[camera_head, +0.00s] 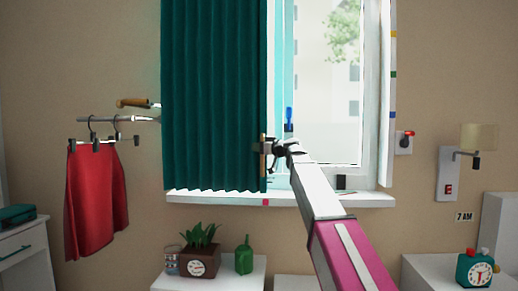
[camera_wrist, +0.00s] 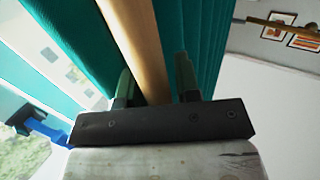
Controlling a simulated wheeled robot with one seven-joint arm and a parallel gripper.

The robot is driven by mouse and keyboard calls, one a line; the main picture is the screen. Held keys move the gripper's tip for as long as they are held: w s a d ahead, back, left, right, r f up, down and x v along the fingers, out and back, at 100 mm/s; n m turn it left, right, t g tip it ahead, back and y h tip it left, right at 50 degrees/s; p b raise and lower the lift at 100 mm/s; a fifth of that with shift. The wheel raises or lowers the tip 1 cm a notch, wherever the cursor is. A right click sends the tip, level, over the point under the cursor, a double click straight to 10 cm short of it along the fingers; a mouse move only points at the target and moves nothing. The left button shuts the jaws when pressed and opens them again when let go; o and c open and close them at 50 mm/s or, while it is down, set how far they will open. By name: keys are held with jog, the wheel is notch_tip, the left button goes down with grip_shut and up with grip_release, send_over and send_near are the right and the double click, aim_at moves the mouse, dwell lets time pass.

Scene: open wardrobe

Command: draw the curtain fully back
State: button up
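The teal pleated curtain (camera_head: 213,95) hangs over the left part of the window. The right part of the window is uncovered. A wooden bar (camera_head: 263,165) runs upright at the curtain's right edge. My gripper (camera_head: 270,148) is at this bar, reached from the lower right. In the wrist view the wooden bar (camera_wrist: 137,40) passes between the two dark green fingers of my gripper (camera_wrist: 157,82), with teal cloth (camera_wrist: 75,25) on both sides. The fingers are drawn in close to the bar and seem shut on it; the contact itself is partly hidden.
A blue-handled window latch (camera_head: 289,118) stands just right of my gripper. The white sill (camera_head: 350,199) runs below. Left of the curtain, a rail (camera_head: 110,119) carries a red skirt (camera_head: 95,200). A potted plant (camera_head: 200,240) and green bottle (camera_head: 243,256) stand on a cabinet below.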

grip_shut()
jog(key=w+a, duration=0.1)
jog(key=a, duration=2.8)
jog(key=shift+a, duration=0.3)
jog(key=shift+r, duration=0.1)
jog(key=shift+o, duration=0.5)
grip_release()
jog(key=shift+a, duration=0.2)
jog(key=shift+d, duration=0.15)
jog(key=v, duration=1)
jog(key=shift+s+d, duration=0.2)
jog(key=shift+d, duration=0.05)
